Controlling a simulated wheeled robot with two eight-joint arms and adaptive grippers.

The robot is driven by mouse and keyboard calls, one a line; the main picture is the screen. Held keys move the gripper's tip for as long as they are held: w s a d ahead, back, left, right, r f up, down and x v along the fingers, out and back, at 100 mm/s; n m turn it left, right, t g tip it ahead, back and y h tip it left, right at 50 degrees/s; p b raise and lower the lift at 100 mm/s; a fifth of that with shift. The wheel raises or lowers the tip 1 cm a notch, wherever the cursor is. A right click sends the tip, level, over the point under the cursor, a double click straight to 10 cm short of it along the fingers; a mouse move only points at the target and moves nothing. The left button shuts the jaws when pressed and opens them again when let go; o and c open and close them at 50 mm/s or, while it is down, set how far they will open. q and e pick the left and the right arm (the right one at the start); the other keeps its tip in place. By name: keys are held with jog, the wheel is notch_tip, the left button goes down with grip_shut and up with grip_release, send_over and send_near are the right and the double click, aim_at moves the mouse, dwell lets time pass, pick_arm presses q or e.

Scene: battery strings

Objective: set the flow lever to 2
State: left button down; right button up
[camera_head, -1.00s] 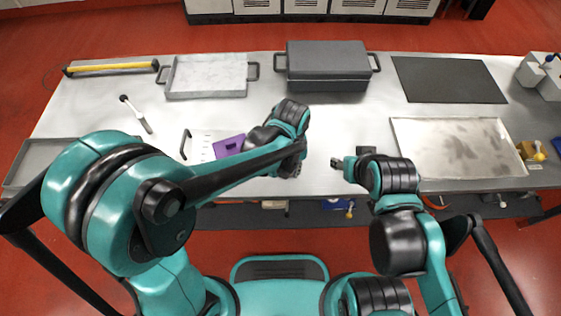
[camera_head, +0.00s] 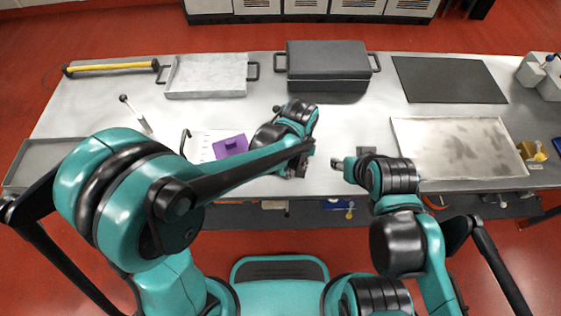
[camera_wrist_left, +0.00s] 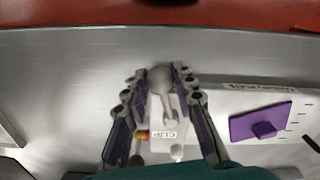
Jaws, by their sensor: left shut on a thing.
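In the left wrist view a grey, ball-ended lever (camera_wrist_left: 161,79) stands between the purple-lined fingers of my left gripper (camera_wrist_left: 159,72). The gripper is shut on its ball end. Below it is a pale block (camera_wrist_left: 166,128) with a small label, too blurred to read surely. In the head view my left gripper's fingertips and the lever are hidden behind my own arm, near the middle of the table. My right gripper (camera_head: 338,163) is over the table's front part, away from the lever; its finger gap is too small to judge. No lever setting can be read.
Beside the lever, a white plate (camera_wrist_left: 220,102) with tick marks carries a purple block (camera_wrist_left: 262,121). The steel table (camera_head: 335,125) also holds a lidded grey box (camera_head: 327,65), a handled tray (camera_head: 206,77), a dark mat (camera_head: 449,79) and a wide shallow tray (camera_head: 402,124).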

pick_arm(q)
jog(key=c, duration=1.3)
grip_release()
notch_tip(320, 180, up, 7)
jog(key=p, duration=0.5)
jog(key=shift+r+p, duration=0.1)
jog(key=shift+p, duration=0.2)
